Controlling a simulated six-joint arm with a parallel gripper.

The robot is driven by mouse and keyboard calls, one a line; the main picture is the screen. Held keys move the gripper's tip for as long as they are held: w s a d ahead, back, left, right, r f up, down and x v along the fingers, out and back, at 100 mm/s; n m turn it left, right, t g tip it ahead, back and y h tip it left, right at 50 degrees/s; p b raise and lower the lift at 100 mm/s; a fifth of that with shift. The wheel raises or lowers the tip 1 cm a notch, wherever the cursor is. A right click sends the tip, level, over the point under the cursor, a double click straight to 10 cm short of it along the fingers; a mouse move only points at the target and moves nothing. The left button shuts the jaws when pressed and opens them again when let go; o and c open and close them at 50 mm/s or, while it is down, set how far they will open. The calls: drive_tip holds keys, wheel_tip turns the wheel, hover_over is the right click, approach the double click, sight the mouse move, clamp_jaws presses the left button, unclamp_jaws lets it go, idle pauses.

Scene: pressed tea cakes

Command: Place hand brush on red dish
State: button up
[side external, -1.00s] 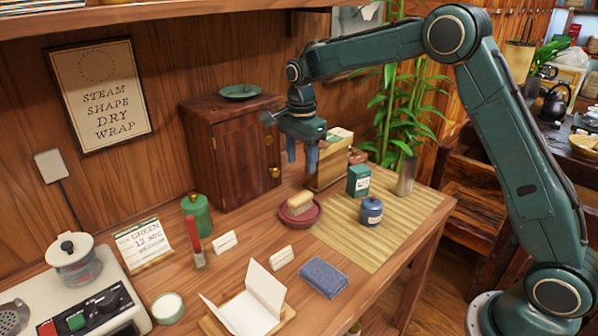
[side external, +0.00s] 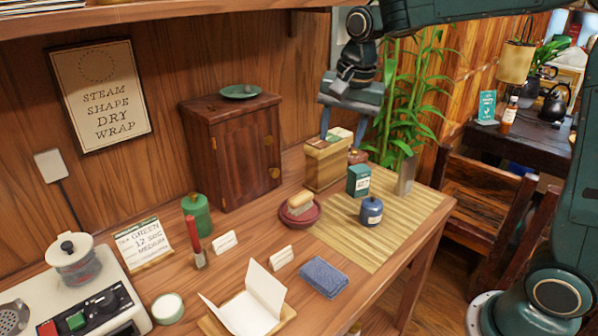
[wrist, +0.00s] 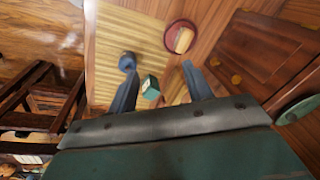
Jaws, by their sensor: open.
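The hand brush (side external: 300,198), with a tan wooden back, rests in the red dish (side external: 316,219) on the table, leaning slightly. In the wrist view the brush (wrist: 183,40) lies inside the round rim of the red dish (wrist: 171,30). My gripper (side external: 341,138) is open and empty. It is raised well above the table, behind and to the right of the dish, over the wooden box. In the wrist view its blue fingers (wrist: 157,82) stand wide apart with nothing held between them.
A wooden box (side external: 322,172), a green tin (side external: 358,180) and a blue jar (side external: 371,211) stand near the dish, by the bamboo mat (side external: 400,217). A cabinet (side external: 235,155) stands behind. A folded blue cloth (side external: 324,277) lies in front.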

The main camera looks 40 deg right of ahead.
drive_tip(key=s+n+t, duration=0.3)
drive_tip(key=s+n, duration=0.8)
drive_tip(key=s, duration=1.2)
drive_tip(key=shift+s+a+n+t, duration=0.2)
drive_tip(key=shift+a+n+t, duration=0.1)
